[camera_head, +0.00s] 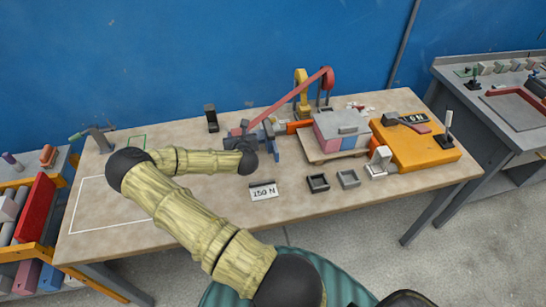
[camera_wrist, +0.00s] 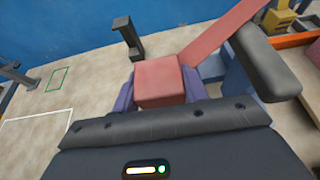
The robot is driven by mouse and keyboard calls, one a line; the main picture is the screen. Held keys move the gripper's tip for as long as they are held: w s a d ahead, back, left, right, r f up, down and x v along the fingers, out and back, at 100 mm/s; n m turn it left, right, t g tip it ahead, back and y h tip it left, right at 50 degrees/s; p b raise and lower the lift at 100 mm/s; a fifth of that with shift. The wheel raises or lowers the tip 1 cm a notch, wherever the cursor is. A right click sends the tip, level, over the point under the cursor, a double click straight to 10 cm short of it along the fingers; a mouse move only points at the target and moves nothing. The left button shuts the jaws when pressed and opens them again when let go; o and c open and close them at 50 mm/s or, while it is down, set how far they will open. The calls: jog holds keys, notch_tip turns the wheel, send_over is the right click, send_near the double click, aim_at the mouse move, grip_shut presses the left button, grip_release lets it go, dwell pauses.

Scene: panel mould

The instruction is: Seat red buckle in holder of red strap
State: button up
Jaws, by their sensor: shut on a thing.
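The red strap (camera_head: 290,95) hangs over a tall support and slopes down to the left to my gripper (camera_head: 243,134). In the wrist view the red strap (camera_wrist: 215,35) comes from the upper right to a block-like red buckle (camera_wrist: 158,82). My gripper (camera_wrist: 158,98) is shut on the red buckle, with purple-grey parts against both of its sides. Blue parts (camera_wrist: 210,90) lie just right of the buckle; a dark rounded bar (camera_wrist: 265,62) partly covers them. I cannot tell which part is the holder, nor whether the buckle touches it.
A dark upright post (camera_head: 211,118) stands behind my gripper. A 150 N sign (camera_head: 263,190) and small trays (camera_head: 318,183) lie in front. The left tabletop is mostly clear.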

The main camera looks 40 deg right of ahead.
jog(key=shift+w+f+b, duration=0.3)
jog(key=shift+f+b, duration=0.1)
jog(key=shift+f, duration=0.5)
jog(key=shift+s+r, duration=0.1)
jog(key=shift+f+p, duration=0.6)
jog(key=shift+f, duration=2.55)
jog(key=shift+f+p, duration=0.35)
jog(key=shift+f, duration=1.55)
jog(key=shift+f, duration=0.1)
